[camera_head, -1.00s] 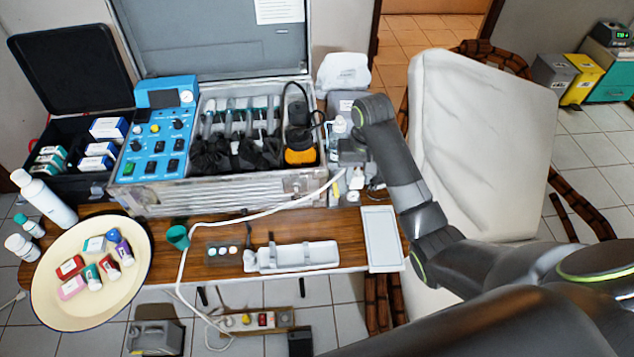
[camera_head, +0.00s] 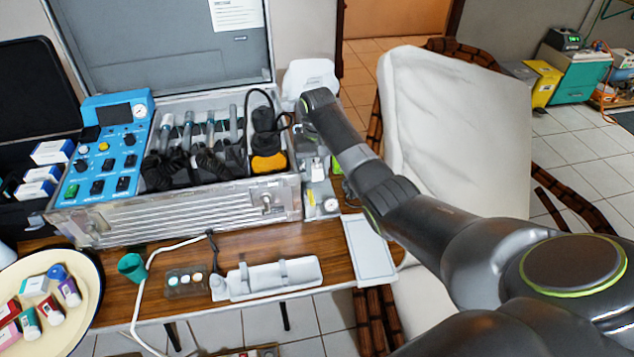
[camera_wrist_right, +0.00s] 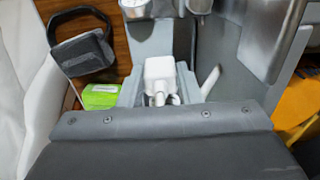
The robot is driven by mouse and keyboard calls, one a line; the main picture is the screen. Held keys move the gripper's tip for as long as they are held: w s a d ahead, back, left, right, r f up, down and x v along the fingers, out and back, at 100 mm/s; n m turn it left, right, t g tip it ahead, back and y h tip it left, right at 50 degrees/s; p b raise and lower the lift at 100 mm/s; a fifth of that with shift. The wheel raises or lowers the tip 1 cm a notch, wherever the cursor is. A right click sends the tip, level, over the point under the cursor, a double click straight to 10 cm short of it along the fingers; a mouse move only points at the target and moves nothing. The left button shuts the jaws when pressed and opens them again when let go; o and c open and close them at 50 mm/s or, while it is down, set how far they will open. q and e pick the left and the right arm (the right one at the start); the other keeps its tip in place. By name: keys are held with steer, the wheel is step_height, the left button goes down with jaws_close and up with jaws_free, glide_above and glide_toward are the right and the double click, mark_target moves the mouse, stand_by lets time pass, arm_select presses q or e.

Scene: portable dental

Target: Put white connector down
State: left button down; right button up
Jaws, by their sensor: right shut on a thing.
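The white connector (camera_wrist_right: 160,72) shows in the right wrist view as a small white block with white prongs or leads below it. It sits between the grey fingers of my right gripper (camera_wrist_right: 160,92), which is shut on it. In the head view my right gripper (camera_head: 306,148) is beside the right end of the metal case (camera_head: 200,212), low behind my wrist, and the connector cannot be made out there. A white cable (camera_head: 141,300) rises from below the table's front edge and runs along the case front; its far end is unclear. My left gripper is not in view.
The blue control panel (camera_head: 105,158) is in the open case's left part. A white padded chair (camera_head: 455,140) stands right.

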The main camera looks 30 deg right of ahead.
mark_target(317, 180)
steer(key=shift+f, duration=2.4)
steer(key=shift+f, duration=0.1)
steer(key=o, duration=1)
steer(key=shift+c, duration=0.2)
step_height(317, 180, up, 12)
steer(key=shift+r, duration=0.15)
